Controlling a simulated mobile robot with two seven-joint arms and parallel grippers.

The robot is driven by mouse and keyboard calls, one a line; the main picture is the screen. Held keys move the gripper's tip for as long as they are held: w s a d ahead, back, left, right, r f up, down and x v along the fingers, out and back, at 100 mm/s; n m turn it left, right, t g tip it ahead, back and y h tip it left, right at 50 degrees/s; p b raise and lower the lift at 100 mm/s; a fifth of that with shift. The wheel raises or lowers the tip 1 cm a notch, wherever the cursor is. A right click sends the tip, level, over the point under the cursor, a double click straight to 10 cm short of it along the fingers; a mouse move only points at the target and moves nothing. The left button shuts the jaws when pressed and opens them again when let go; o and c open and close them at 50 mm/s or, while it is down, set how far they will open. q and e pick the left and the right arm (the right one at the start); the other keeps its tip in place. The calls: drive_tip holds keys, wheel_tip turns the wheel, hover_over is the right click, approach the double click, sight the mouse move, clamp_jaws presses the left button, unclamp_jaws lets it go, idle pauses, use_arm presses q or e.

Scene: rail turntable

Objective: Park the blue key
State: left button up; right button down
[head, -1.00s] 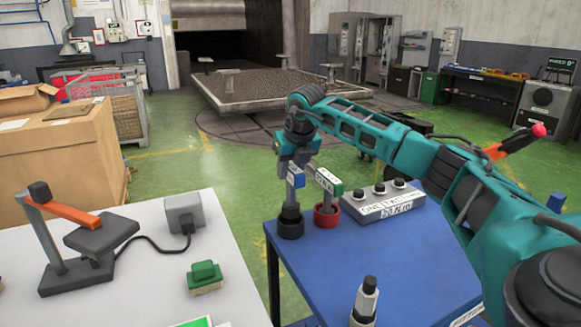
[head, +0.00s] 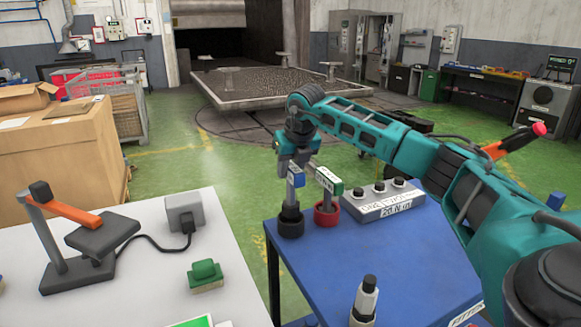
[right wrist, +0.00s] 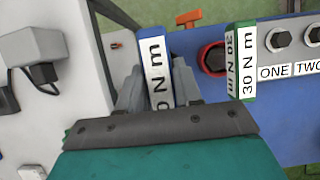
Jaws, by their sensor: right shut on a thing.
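The blue key (head: 295,179) is a grey-shafted tool with a blue head and white label. It stands roughly upright, its lower end at the black ring holder (head: 290,223) on the blue table; I cannot tell how deep it sits. My right gripper (head: 296,160) is shut on its upper part from above. In the right wrist view the labelled blue key (right wrist: 157,75) is between the fingers, its first digit partly hidden. A green key (head: 328,181), labelled 30 N m, stands in the red ring holder (head: 327,214) just right. My left gripper is not in view.
A grey box (head: 384,200) with several bolts stands right of the holders. The white table (head: 150,285) at left bears a lever device, a grey box and a green brush.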

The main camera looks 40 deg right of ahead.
sight(290, 185)
drive_tip(key=shift+f+b, duration=0.55)
drive_tip(key=shift+f, duration=0.4)
drive_tip(key=shift+f+b, duration=0.9)
drive_tip(key=shift+f, duration=0.65)
drive_tip(key=c, duration=0.7)
unclamp_jaws()
drive_tip(key=v, duration=1.1)
drive_tip(key=shift+r+p, duration=0.3)
drive_tip(key=shift+p, duration=0.05)
drive_tip(key=shift+s+a+r, duration=0.15)
drive_tip(key=shift+s+r, duration=0.15)
drive_tip(key=shift+r, duration=0.4)
